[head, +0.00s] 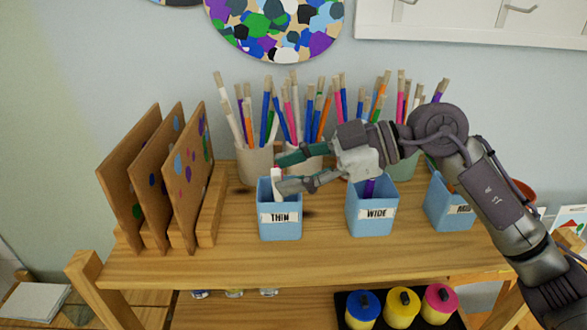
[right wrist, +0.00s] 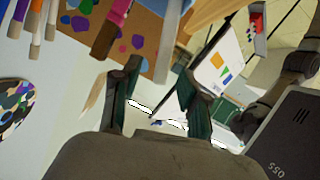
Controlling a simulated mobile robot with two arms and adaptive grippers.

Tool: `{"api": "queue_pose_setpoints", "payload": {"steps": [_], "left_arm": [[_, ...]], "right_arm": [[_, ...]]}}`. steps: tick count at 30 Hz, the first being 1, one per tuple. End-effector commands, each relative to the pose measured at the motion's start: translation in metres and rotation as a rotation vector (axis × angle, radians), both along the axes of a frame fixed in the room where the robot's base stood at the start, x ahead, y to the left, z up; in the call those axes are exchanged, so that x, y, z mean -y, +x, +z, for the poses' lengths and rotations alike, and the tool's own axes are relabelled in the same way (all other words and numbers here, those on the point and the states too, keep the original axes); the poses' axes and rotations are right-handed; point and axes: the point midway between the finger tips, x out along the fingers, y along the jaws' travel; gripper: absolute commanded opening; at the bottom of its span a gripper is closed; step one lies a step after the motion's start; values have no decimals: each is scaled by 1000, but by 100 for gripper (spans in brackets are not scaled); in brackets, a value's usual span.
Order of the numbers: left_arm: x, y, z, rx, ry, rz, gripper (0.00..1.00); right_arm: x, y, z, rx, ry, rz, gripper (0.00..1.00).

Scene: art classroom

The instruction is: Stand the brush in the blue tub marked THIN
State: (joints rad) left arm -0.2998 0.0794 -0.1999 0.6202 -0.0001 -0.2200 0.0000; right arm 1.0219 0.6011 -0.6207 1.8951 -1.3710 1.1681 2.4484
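The blue tub marked THIN (head: 280,230) stands upright on the wooden shelf, left of the other blue tubs. A brush with a white and red end (head: 277,180) stands in it, its lower part hidden inside the tub. My right gripper (head: 282,172) is at the tub's mouth, its fingers spread apart beside the brush's upper end. I cannot tell whether a finger touches it. In the right wrist view the two fingers (right wrist: 158,105) are wide apart with nothing clamped between them. My left gripper is not in view.
A blue WIDE tub (head: 372,222) holding something purple stands to the right. A third blue tub (head: 447,214) is partly behind my arm. Pots of upright brushes (head: 255,163) stand behind, wooden boards (head: 186,175) at left. The shelf front (head: 215,262) is clear. Paint jars (head: 363,310) sit below.

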Motion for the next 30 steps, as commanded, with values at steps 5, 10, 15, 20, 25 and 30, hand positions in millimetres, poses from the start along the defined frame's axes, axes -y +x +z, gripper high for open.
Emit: {"api": "queue_pose_setpoints", "payload": {"steps": [5, 10, 15, 20, 25, 30], "left_arm": [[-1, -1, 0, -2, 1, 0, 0], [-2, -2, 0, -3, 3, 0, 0], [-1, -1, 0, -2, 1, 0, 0], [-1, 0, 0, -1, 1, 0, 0], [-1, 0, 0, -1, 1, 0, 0], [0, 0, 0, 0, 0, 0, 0]], "right_arm": [[0, 0, 0, 0, 0, 0, 44], [10, 0, 4, 1, -1, -3, 44], [40, -2, 16, 1, -1, -6, 44], [73, -6, 28, 1, -2, -7, 44], [98, -9, 39, 0, -1, -4, 44], [110, -11, 44, 0, -1, -1, 44]]}}
